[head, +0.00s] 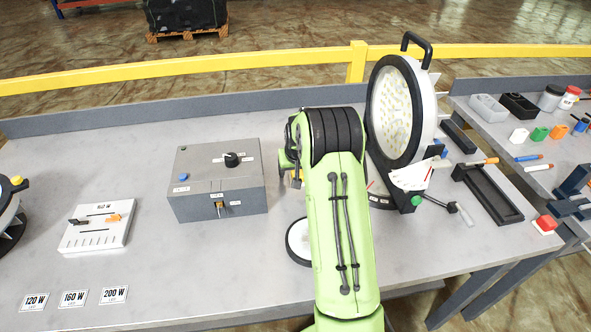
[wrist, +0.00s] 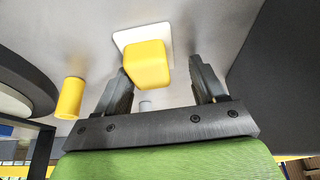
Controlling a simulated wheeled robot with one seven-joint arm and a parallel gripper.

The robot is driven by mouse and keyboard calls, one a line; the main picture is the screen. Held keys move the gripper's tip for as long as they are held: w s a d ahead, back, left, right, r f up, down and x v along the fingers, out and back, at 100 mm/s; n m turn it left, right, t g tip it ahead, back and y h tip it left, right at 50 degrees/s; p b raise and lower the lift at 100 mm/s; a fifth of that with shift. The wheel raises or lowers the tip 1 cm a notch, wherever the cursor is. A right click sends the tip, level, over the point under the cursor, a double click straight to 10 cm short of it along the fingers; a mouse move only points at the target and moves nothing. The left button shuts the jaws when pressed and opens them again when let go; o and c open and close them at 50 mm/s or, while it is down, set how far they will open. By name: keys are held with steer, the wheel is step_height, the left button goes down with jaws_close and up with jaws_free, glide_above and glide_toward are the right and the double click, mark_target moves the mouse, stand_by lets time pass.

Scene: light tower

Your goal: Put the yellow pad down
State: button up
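The yellow pad (wrist: 147,64) is a rounded yellow block against a white square plate (wrist: 128,36) in the wrist view. My gripper (wrist: 160,66) has its two dark fingers spread on either side of the yellow block. The left finger is close to the block or touching it; I cannot tell which. A clear gap shows between the block and the right finger.
The grey control box (head: 217,180) stands left of my arm. The round lamp (head: 396,110) stands close on the right. A red block on a white plate (head: 545,224) lies far right. A yellow cylinder (wrist: 70,98) shows left of my fingers. Bare tabletop (head: 150,262) lies at front left.

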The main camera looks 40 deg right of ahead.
steer(key=shift+s+d+f, duration=0.25)
steer(key=shift+s+d, duration=0.15)
steer(key=shift+r, duration=0.15)
steer(key=s+a+r+n+p, duration=0.1)
steer(key=s+a+r, duration=0.35)
steer(key=r, duration=0.45)
steer(key=s+a+r+p, duration=0.1)
steer(key=s+a+r, duration=0.3)
steer(key=r, duration=0.5)
steer(key=s+a+r+n+y, duration=0.1)
steer(key=s+a+r+n, duration=0.1)
steer(key=s+a, duration=0.6)
steer(key=s+a+r+n+t, duration=0.1)
steer(key=s+a+r+n, duration=0.1)
steer(key=s+a, duration=0.6)
steer(key=s, duration=0.6)
steer(key=shift+s+y, duration=0.35)
steer(key=shift+y, duration=0.05)
steer(key=shift+a, duration=0.1)
